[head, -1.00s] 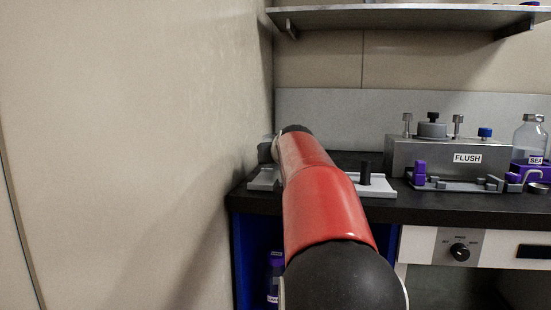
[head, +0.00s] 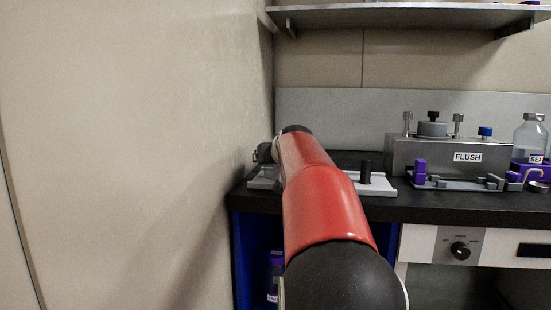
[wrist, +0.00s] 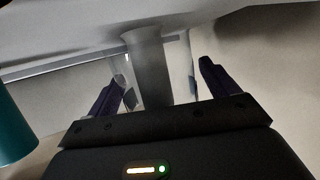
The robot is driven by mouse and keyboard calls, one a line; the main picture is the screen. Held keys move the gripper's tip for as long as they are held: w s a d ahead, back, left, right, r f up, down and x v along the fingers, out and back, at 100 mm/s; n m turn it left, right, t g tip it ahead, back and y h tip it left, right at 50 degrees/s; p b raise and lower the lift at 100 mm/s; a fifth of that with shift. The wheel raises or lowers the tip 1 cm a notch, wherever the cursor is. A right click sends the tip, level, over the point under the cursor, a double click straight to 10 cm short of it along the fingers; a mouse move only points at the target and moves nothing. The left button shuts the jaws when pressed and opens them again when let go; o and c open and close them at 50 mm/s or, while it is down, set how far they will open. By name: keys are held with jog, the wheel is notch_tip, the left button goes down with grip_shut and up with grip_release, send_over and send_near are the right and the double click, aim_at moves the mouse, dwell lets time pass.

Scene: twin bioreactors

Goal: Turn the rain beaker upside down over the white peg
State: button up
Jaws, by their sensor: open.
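In the wrist view my gripper (wrist: 162,90) is open, its two dark purple fingers apart. A clear, see-through beaker, likely the rain beaker (wrist: 186,75), shows around the peg between the fingers. The right finger looks apart from it; the left finger overlaps its edge and contact cannot be told. Its rim and label cannot be read. In the head view my red arm hides the gripper, beaker and white peg.
A white rack (head: 383,186) with a black peg (head: 366,171) stands on the black counter, right of my arm. Farther right are the grey FLUSH unit (head: 440,157) and a bottle (head: 529,135). A wall is close on the left. A teal cylinder (wrist: 14,125) edges the wrist view.

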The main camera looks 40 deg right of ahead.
jog(key=b+v, duration=0.1)
jog(key=v, duration=0.6)
jog(key=shift+s+a+r, duration=0.1)
jog(key=shift+s+a, duration=0.05)
jog(key=shift+s, duration=0.2)
jog(key=shift+s, duration=0.1)
